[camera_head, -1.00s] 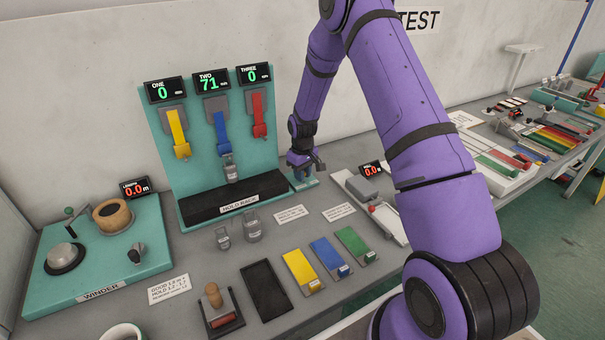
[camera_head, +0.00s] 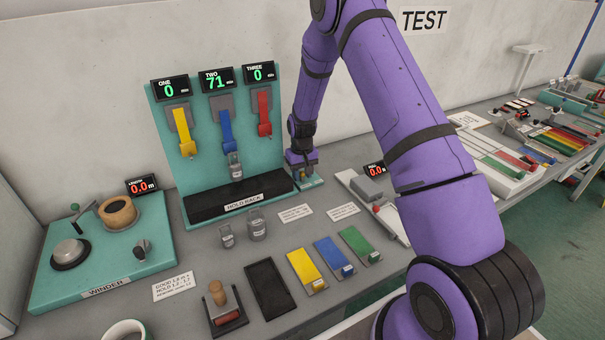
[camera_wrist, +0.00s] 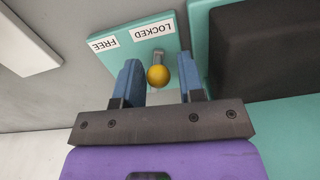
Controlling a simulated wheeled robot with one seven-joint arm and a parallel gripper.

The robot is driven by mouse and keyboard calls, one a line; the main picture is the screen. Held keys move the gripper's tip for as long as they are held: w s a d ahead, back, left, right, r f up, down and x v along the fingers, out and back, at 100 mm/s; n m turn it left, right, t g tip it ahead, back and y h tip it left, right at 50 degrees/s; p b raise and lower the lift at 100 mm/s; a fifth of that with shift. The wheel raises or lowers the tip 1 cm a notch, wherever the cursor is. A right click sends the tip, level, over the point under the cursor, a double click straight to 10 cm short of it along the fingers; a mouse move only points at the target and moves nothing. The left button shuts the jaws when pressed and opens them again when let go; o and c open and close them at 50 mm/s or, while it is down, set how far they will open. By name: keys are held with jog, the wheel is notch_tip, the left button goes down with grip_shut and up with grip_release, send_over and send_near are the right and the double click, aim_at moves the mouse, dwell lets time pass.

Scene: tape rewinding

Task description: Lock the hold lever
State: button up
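The hold lever shows in the wrist view as a yellow knob (camera_wrist: 158,76) on a short grey stem, on a teal plate (camera_wrist: 112,62). The plate carries a LOCKED label (camera_wrist: 153,31) and a FREE label (camera_wrist: 103,43). The stem lies nearer the LOCKED label. My gripper (camera_wrist: 161,78) is open, with one blue finger on each side of the knob. The knob is closer to the left finger, and contact cannot be told.
The teal hold rack (camera_head: 158,130) stands just left of my gripper, with yellow, blue and red straps. A grey device with a red knob (camera_head: 377,208) lies to the right.

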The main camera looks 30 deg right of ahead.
jog(key=shift+o, duration=0.7)
notch_tip(320, 180, up, 11)
jog(key=shift+f, duration=0.1)
dwell(0.4)
notch_tip(320, 180, up, 12)
jog(key=r+t, duration=0.1)
send_over(302, 171)
jog(key=s+a, duration=0.2)
jog(key=s, duration=0.3)
jog(key=s+a+r+t, duration=0.1)
jog(key=s+a+r, duration=0.2)
jog(key=s+r, duration=0.75)
jog(key=s+a+r+t, duration=0.1)
jog(key=s+r, duration=0.2)
jog(key=s, duration=0.9)
jog(key=s+a+r+n+t, duration=0.1)
jog(key=s+a+r+t, duration=0.1)
jog(key=s, duration=1)
jog(key=shift+v, duration=0.85)
